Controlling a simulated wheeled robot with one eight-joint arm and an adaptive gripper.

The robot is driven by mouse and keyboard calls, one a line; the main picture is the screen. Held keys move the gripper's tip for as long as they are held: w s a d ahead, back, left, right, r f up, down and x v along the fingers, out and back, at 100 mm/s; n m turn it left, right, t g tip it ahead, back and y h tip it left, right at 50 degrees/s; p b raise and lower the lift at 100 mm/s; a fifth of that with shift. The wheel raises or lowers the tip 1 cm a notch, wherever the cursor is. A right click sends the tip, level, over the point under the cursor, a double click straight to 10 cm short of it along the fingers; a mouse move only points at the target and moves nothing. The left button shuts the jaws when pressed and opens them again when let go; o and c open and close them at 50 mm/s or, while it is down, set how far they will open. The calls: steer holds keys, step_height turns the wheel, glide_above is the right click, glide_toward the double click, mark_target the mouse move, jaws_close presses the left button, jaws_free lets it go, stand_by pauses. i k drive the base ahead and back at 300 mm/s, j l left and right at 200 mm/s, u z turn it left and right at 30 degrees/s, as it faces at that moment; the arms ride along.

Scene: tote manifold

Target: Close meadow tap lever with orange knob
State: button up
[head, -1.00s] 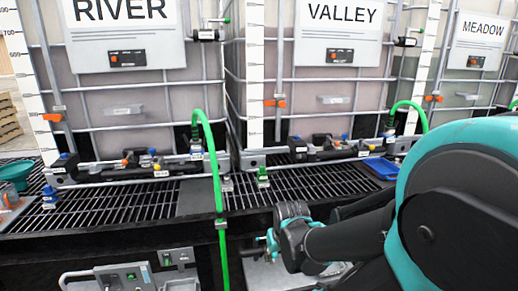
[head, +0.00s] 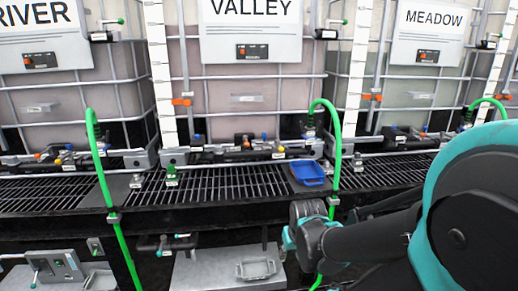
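The MEADOW tote (head: 425,75) stands at the right in the head view, with its name sign (head: 433,30) on the front. Its manifold (head: 405,138) runs low along its front, dark with small coloured parts too small to tell apart. I cannot make out which part is the meadow tap lever or its orange knob; my arm covers some of that area. My arm reaches across the lower right. My gripper's fingers are not clearly visible, so its state does not show.
The VALLEY tote (head: 250,75) is in the middle and the RIVER tote (head: 40,80) at the left. A blue tray (head: 308,173) lies on the black grating (head: 230,185). Green hoses (head: 335,150) loop over the front edge. A grey box (head: 225,270) stands below.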

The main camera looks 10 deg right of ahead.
mark_target(411, 130)
steer(key=l, duration=0.9)
steer(key=k+l, duration=0.15)
steer(key=l, duration=1.65)
steer(key=k, duration=0.05)
